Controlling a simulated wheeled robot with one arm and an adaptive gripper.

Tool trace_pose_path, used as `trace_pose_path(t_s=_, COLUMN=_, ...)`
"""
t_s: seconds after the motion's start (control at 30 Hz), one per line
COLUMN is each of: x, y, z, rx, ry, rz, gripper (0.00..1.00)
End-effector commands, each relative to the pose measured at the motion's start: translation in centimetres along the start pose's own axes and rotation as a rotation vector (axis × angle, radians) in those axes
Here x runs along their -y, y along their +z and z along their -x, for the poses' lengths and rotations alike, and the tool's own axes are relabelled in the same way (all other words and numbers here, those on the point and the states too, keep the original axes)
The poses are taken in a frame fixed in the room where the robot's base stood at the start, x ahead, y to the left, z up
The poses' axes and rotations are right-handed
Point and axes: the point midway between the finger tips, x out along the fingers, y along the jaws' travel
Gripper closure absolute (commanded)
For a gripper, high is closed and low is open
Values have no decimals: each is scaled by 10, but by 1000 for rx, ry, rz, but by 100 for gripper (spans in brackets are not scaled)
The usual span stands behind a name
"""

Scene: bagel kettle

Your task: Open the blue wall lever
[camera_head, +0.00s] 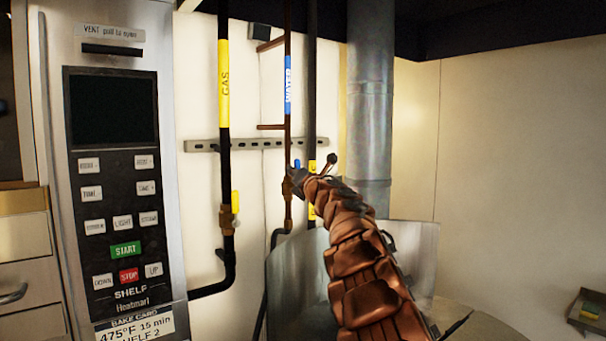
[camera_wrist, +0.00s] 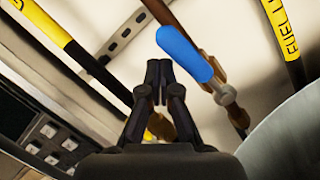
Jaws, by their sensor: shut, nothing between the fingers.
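The blue wall lever (camera_wrist: 187,52) is a rounded blue handle on a metal stem, fixed to a copper pipe (camera_wrist: 205,62). In the wrist view it slants roughly along the pipe. In the head view only a small blue piece of the lever (camera_head: 297,164) shows above my gripper (camera_head: 294,176), and the rest is hidden or too small to tell. In the wrist view my gripper (camera_wrist: 158,70) is shut and empty. Its fingertips appear just left of the blue handle, with a narrow gap in the picture; the depth between them is unclear.
A black gas pipe (camera_head: 224,150) with a yellow lever (camera_head: 235,201) stands left of the water pipe. Another dark pipe (camera_head: 312,100) is close on the right. A metal duct (camera_head: 369,120) and oven panel (camera_head: 115,180) flank them. Open wall lies further right.

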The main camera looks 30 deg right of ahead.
Motion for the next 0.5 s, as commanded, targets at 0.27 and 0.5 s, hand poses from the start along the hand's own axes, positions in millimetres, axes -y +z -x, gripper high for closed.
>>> trace_pose_path(t_s=0.27, x=2, y=9, z=-1, rx=-1, ry=2, rz=1, gripper=100)
trace_pose_path(t_s=0.5, x=5, y=12, z=-1, rx=0, ry=0, rz=1, gripper=100)
